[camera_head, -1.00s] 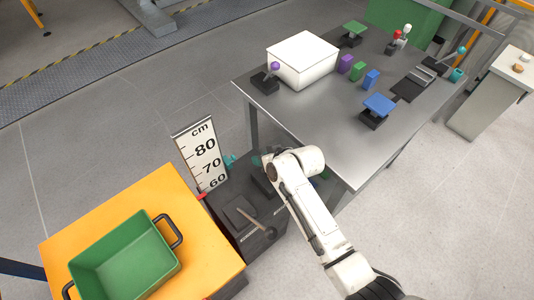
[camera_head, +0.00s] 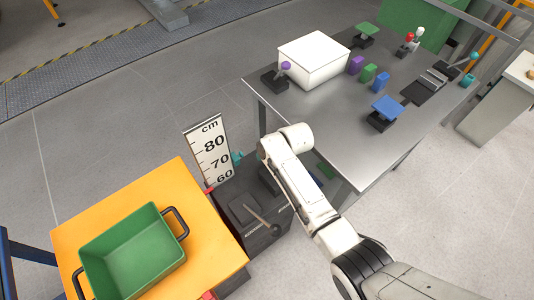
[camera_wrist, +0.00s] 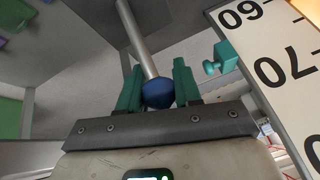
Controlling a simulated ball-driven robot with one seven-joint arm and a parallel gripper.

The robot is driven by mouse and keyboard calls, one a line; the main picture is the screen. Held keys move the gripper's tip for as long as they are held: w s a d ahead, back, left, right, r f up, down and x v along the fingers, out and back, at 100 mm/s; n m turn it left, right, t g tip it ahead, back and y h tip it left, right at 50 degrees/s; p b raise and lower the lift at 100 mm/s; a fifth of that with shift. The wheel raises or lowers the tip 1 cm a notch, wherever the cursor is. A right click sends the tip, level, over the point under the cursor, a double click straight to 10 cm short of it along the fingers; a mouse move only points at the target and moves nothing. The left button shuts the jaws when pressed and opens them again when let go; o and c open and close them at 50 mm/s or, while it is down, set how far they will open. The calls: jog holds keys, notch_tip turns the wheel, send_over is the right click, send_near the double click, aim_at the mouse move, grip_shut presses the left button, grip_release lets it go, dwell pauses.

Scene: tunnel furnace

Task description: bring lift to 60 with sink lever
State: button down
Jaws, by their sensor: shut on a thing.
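The lift is an orange platform (camera_head: 75,235) at lower left in the head view. A white cm scale (camera_head: 207,147) stands behind it, marked 80, 70 and 60. A small red pointer (camera_head: 208,190) shows at the platform's edge, slightly below the 60 label. In the wrist view, my gripper (camera_wrist: 158,76) has its teal fingers shut on the blue knob (camera_wrist: 158,94) of a metal lever (camera_wrist: 137,36). The scale also shows there (camera_wrist: 283,60). In the head view my arm hides the gripper and the held lever. I cannot see a label naming this lever.
A green crate (camera_head: 158,218) sits on the platform. A dark control box (camera_head: 272,232) with another lever (camera_head: 258,215) stands beside it. A grey table (camera_head: 330,130) with a white box (camera_head: 314,60) and coloured blocks is behind my arm. A teal knob (camera_wrist: 221,57) is near the scale.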

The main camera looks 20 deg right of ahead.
jog(key=c, duration=0.8)
grip_release()
jog(key=shift+w, duration=0.1)
jog(key=p+v, duration=0.1)
jog(key=v, duration=0.9)
jog(key=shift+r+p, duration=0.3)
jog(key=shift+r, duration=0.05)
jog(key=s+d+g+h, duration=0.1)
jog(key=s+d, duration=0.1)
jog(key=s, duration=0.9)
jog(key=s+d+g+h, duration=0.1)
jog(key=s+d, duration=0.2)
jog(key=s, duration=0.8)
jog(key=s+d+m+g, duration=0.1)
jog(key=s+d+g, duration=0.1)
jog(key=s, duration=1)
jog(key=shift+s+d+r+h, duration=0.15)
jog(key=shift+d+h, duration=0.25)
jog(key=shift+d, duration=0.35)
